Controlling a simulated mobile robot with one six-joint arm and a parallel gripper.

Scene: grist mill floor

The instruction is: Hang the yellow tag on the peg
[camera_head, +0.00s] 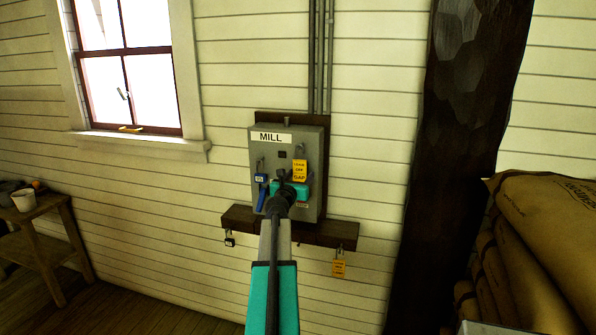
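A yellow tag (300,170) with dark lettering is in front of the right half of the grey MILL box (313,203), below a small metal fitting (300,149) that may be a peg. I cannot tell whether the tag hangs there. A second yellow tag (339,267) hangs below the right end of the dark wooden board (338,231). My gripper (290,186), teal at its end, is in front of the box, just below the upper tag. Its fingertips are hidden by my arm, so I cannot see whether they hold anything.
A blue padlock (261,178) and a blue lever (262,200) are on the box's left side. A dark padlock (230,240) hangs under the board's left end. A dark post (455,170) and stacked sacks (550,225) stand right; a wooden table (45,240) stands left.

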